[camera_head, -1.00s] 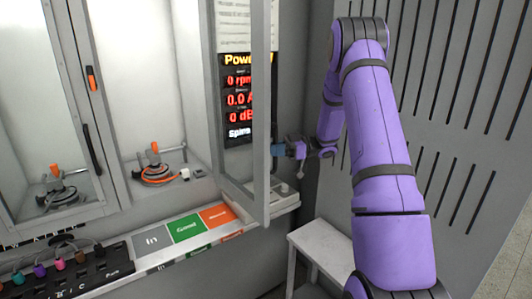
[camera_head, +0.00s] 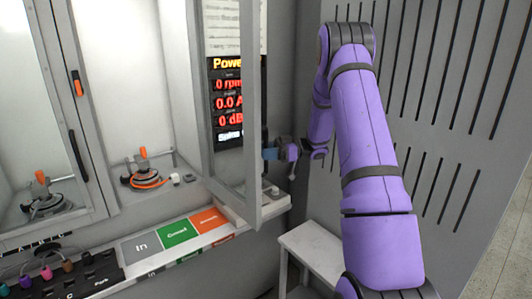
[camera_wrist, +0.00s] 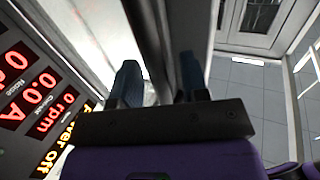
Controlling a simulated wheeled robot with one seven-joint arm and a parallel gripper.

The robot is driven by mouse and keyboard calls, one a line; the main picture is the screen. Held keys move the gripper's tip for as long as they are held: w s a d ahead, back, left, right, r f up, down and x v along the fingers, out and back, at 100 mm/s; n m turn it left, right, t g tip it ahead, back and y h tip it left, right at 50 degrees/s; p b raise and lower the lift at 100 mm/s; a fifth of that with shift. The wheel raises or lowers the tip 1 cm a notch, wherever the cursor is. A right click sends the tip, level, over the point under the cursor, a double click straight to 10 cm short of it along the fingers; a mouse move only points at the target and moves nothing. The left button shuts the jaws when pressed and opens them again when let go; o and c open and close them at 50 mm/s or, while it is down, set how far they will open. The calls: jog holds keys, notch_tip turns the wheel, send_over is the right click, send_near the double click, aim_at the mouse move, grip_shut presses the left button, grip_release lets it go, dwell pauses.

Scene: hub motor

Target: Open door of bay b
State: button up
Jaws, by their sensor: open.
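A framed door (camera_head: 252,120) stands swung out from the cabinet, nearly edge-on, to the right of an open bay (camera_head: 125,60). I cannot read a bay letter on it. My gripper (camera_head: 270,152) is at the door's right side, partly hidden by it. In the wrist view, the blue fingers of my gripper (camera_wrist: 160,85) are apart, with the door's grey edge frame (camera_wrist: 170,35) running between them. I cannot tell whether the fingers touch it. A hub motor (camera_head: 145,178) with an orange cable sits in the open bay.
Another bay at left has a closed glass door with a black handle (camera_head: 78,155). A lit power display (camera_head: 229,105) is behind the swung door. A coloured label strip (camera_head: 180,232) and a socket panel (camera_head: 65,285) run below. A white stand (camera_head: 315,250) is beside my arm.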

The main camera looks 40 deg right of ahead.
jog(key=v, duration=0.7)
jog(key=shift+s, duration=0.1)
dwell(0.5)
